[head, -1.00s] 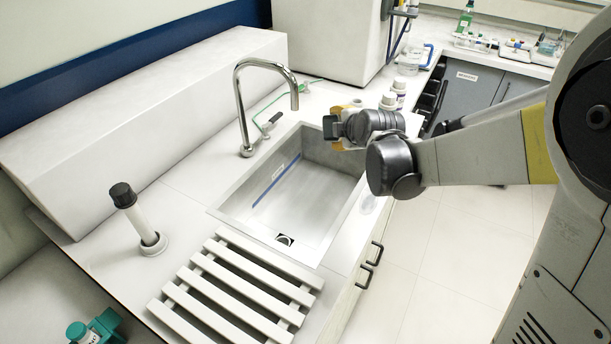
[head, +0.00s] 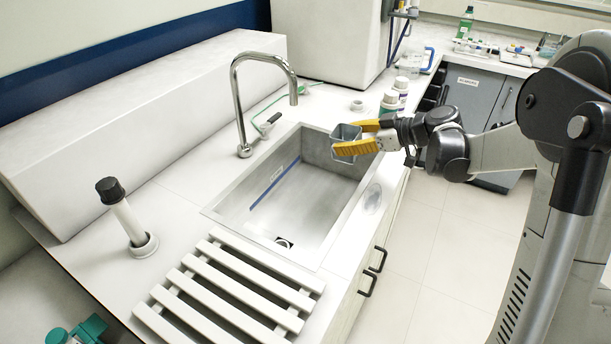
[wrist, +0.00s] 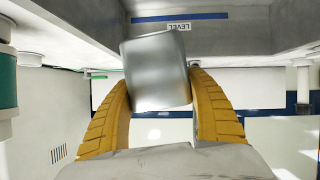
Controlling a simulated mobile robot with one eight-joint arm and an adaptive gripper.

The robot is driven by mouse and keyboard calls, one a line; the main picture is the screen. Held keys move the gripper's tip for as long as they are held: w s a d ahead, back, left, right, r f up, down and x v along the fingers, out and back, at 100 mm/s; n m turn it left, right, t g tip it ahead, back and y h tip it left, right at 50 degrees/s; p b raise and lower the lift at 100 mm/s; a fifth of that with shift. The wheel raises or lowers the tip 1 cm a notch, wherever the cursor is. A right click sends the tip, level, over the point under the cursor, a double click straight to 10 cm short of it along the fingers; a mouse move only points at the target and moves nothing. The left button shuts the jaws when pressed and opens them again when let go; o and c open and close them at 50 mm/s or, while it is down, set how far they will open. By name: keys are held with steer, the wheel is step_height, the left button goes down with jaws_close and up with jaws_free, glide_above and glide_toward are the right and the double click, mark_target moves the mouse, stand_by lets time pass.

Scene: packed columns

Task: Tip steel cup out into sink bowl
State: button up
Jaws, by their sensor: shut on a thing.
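The steel cup (head: 345,140) is a small grey metal vessel held between the yellow fingers of my gripper (head: 354,140). In the head view it is over the far right part of the sink bowl (head: 268,223), and its open top shows. In the wrist view the cup (wrist: 157,72) sits between both yellow fingers and looks slightly tilted in the picture. My gripper (wrist: 160,100) is shut on it. The inside of the cup cannot be made out. The sink bowl is a rectangular steel basin with a blue line on its wall and a drain at its near end.
A curved faucet (head: 237,100) stands at the sink's left edge. White-capped bottles (head: 389,104) stand behind the gripper. A slatted white rack (head: 225,290) lies in front of the sink, and a black-topped post (head: 127,217) stands to the left.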

mark_target(347, 125)
step_height(347, 125, up, 4)
steer(key=shift+p, duration=1.15)
steer(key=shift+f+m+y+b, duration=0.25)
steer(key=shift+m+y+b, duration=0.15)
steer(key=shift+b, duration=0.25)
steer(key=shift+r, duration=0.2)
